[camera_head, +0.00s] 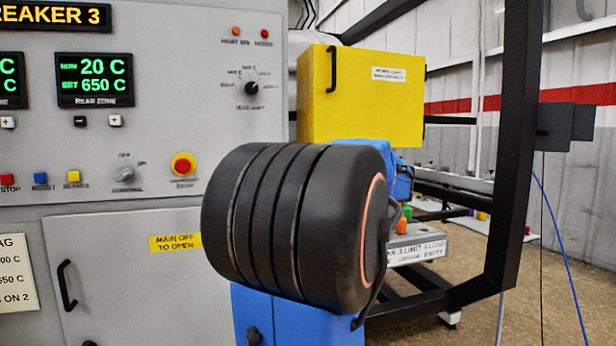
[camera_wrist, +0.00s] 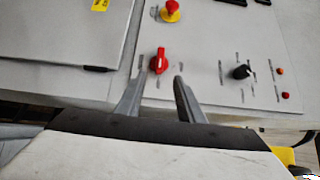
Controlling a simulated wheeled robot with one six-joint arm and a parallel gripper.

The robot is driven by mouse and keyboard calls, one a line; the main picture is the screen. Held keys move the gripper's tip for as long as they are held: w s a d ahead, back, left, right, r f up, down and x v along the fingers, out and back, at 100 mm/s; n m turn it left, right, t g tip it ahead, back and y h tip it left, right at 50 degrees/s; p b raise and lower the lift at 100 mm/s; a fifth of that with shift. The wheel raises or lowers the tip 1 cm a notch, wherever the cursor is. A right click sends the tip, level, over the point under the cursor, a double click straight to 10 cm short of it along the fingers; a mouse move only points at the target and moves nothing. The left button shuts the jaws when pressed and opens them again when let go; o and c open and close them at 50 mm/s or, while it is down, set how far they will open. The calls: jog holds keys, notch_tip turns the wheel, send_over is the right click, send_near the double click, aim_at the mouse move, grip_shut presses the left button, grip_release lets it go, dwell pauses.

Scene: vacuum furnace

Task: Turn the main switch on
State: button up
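The main switch looks to be the red rotary knob (camera_wrist: 159,62) on the grey panel in the wrist view. Its grip lies roughly up and down in that picture, and the small labels beside it are too blurred to read. My gripper (camera_wrist: 158,78) is open, with one grey fingertip to each side of the knob's lower end. I cannot tell whether either finger touches it. Nothing is held. In the head view my thick black wrist hides both the knob and the gripper.
The emergency button (camera_head: 183,163) is close beside the knob; it also shows in the wrist view (camera_wrist: 170,10). A black selector knob (camera_head: 250,86) with two small lights sits higher on the panel. Below is a cabinet door (camera_head: 120,285). A yellow box (camera_head: 360,100) stands right.

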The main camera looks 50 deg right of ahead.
jog(key=shift+s+d, duration=0.1)
jog(key=shift+s, duration=0.75)
jog(key=w+a+f+n+g+y, duration=0.1)
jog(key=w+a+f+n+g, duration=0.15)
jog(key=a+f, duration=0.55)
jog(key=w+a+f+n+g+y, duration=0.1)
jog(key=a+f+g, duration=0.3)
jog(key=a, duration=0.7)
jog(key=w+a+f+n+g+y, duration=0.1)
jog(key=w+a+f+n+g, duration=0.15)
jog(key=a+f, duration=0.6)
jog(key=s+a+f+n+g+h, duration=0.4)
jog(key=s+a+f+n, duration=0.6)
jog(key=s+f, duration=0.5)
jog(key=shift+a+f+h, duration=0.25)
jog(key=shift+a+h, duration=0.65)
jog(key=shift+a, duration=0.3)
